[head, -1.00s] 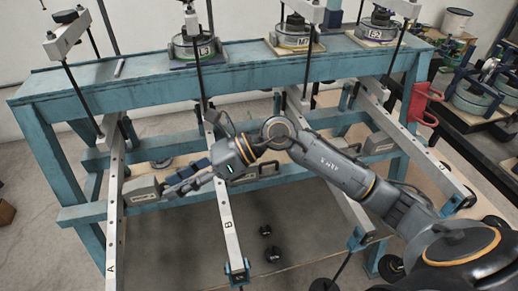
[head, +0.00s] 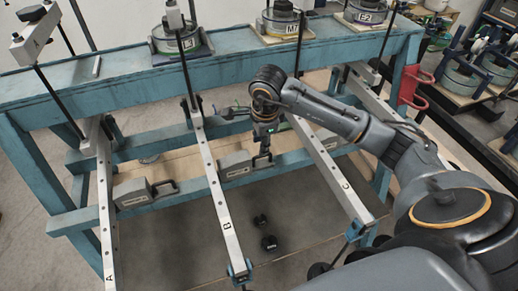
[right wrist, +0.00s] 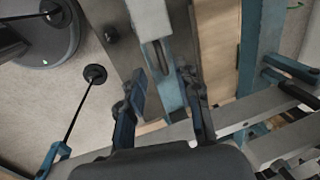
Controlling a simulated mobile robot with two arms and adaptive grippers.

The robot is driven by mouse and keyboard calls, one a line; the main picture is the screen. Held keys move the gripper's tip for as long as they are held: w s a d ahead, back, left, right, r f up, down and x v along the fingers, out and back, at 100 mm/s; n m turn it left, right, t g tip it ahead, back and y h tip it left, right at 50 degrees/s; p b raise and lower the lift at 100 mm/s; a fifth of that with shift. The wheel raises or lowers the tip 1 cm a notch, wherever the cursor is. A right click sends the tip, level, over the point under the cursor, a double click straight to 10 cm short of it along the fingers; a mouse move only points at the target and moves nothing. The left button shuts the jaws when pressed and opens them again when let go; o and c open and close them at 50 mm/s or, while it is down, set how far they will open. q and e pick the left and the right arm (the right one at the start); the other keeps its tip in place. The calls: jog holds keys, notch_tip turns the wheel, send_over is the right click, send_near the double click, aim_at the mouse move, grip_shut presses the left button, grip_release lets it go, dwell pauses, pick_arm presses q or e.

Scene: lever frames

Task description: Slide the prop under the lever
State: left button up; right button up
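The lever frame is blue, with long grey levers: lever A (head: 105,200) at left, lever B (head: 211,180) in the middle and lever C (head: 330,165) further right. Grey blocks with dark handles, which look like props, sit on the lower rail: one block (head: 133,192) right of lever A, another block (head: 235,165) right of lever B. My right gripper (head: 264,158) points down beside the second block's handle; contact cannot be told. In the right wrist view the same gripper (right wrist: 163,85) has its fingers apart, with blue and grey frame parts beyond. My left gripper is not in view.
Small black weights (head: 268,243) lie on the floor area below lever B. The blue top beam (head: 120,90) carries round weights on plates. A red bracket (head: 414,87) sticks out at the right post. My right arm crosses over lever C.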

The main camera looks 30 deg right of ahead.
aim_at(246, 163)
jog(key=shift+w+d+f+p, duration=0.1)
jog(key=shift+w+f+p, duration=0.15)
jog(key=shift+f, duration=1.1)
jog(key=shift+w+f+p, duration=0.15)
jog(key=shift+w+f, duration=0.15)
jog(key=shift+f, duration=1.05)
grip_shut()
